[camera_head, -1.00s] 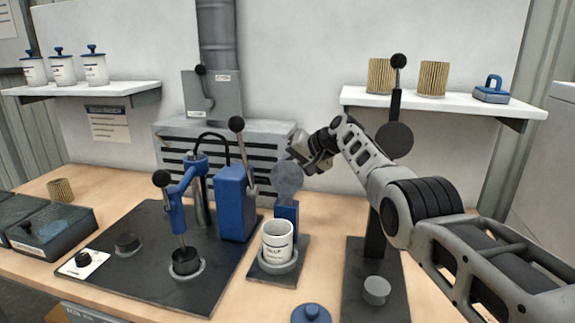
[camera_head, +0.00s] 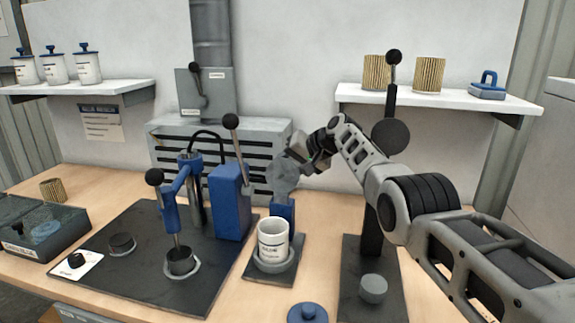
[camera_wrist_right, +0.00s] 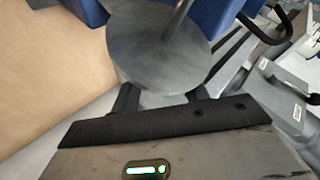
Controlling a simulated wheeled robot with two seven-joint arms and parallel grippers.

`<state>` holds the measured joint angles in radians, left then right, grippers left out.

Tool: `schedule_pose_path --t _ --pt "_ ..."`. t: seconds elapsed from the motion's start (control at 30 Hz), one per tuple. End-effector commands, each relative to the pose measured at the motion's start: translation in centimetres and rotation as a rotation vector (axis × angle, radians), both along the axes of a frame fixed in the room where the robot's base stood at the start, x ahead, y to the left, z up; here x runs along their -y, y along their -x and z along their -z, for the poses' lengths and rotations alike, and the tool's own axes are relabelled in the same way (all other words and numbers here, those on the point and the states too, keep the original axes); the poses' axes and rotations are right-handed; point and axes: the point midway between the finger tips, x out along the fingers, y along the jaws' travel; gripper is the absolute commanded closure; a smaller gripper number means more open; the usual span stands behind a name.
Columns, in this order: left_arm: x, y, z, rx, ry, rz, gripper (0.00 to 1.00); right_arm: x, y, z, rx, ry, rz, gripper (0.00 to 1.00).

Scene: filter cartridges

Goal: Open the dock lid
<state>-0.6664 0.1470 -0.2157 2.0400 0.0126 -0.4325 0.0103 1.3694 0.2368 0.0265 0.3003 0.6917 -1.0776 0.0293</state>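The dock lid (camera_head: 283,176) is a round grey disc standing upright above a blue post (camera_head: 282,210). The dock (camera_head: 280,270) has a dark base and a ring holding a white cartridge cup (camera_head: 273,240) with an open top. My right gripper (camera_head: 298,160) is at the upper right of the disc, behind the cup. In the right wrist view the disc (camera_wrist_right: 160,65) covers the tips of my two dark fingers (camera_wrist_right: 160,98), which stand apart. I cannot tell whether they touch the disc. My left gripper is not in view.
A blue lever press (camera_head: 228,200) stands left of the dock on a dark plate. A dark stand (camera_head: 375,240) with a tall post is at the right, close to my right arm. A blue knobbed cap (camera_head: 308,312) lies in front. A shelf (camera_head: 440,100) is behind.

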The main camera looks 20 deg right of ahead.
Motion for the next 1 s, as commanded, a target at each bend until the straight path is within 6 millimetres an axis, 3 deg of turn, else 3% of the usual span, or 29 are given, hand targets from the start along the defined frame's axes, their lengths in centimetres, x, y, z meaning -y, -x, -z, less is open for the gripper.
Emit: schedule_pose_path --t 0.37,0.6,0.67,1.0 --pt "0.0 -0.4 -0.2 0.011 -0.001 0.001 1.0 -0.3 0.1 0.1 -0.005 -0.001 -0.006 0.57" --pt "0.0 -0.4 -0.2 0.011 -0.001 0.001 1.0 -0.3 0.0 -3.1 -0.001 0.0 -0.007 0.57" --pt "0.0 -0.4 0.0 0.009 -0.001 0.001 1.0 -0.4 0.3 -3.1 -0.002 0.001 -0.006 0.57" --pt "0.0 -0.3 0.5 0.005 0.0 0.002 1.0 -1.3 2.7 -6.2 0.002 0.001 -0.007 0.57"
